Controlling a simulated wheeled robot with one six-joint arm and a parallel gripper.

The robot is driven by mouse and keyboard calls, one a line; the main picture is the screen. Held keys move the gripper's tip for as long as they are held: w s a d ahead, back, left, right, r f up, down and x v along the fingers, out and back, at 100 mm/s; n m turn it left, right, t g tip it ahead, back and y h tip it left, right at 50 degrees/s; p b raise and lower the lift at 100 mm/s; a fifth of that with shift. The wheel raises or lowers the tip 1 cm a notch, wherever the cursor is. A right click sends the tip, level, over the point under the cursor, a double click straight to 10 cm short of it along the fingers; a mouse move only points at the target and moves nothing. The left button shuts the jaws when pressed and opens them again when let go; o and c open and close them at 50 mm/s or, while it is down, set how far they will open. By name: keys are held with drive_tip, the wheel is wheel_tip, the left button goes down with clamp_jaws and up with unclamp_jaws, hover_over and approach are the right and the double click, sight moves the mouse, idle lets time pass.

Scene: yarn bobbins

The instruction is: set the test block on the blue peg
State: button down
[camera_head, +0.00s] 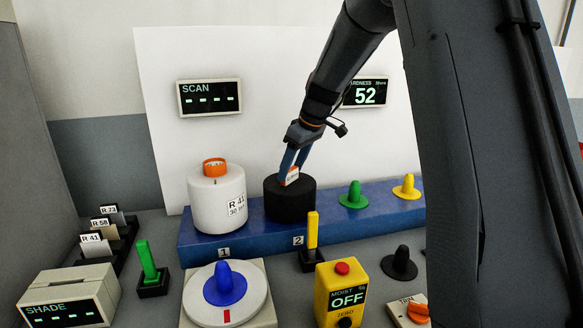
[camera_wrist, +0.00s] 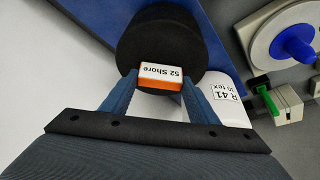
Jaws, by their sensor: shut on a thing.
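The test block appears to be the thick black cylinder (camera_head: 290,203), topped by a small orange and white tab (camera_wrist: 161,75) marked "52 Shore". It stands upright at place 2 of the blue stand, and any peg under it is hidden. My gripper (camera_head: 291,176) comes from above, its two blue fingers shut on the tab; the wrist view shows a finger on each side. The blue peg (camera_head: 225,284) stands bare on a round white plate (camera_head: 251,308) at the front. It also shows in the wrist view (camera_wrist: 291,46).
A white bobbin (camera_head: 217,203) labelled R 41 fills place 1, close left of the block. Green (camera_head: 354,195) and yellow (camera_head: 407,187) pegs are bare. A yellow upright handle (camera_head: 312,232) and a yellow moisture meter (camera_head: 341,293) stand in front. The hardness display (camera_head: 366,93) reads 52.

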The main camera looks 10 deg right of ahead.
drive_tip(key=shift+f, duration=0.2)
idle(0.4)
drive_tip(key=c, duration=0.6)
unclamp_jaws()
drive_tip(key=shift+f, duration=0.1)
drive_tip(key=b+v, duration=0.2)
drive_tip(key=v, duration=0.6)
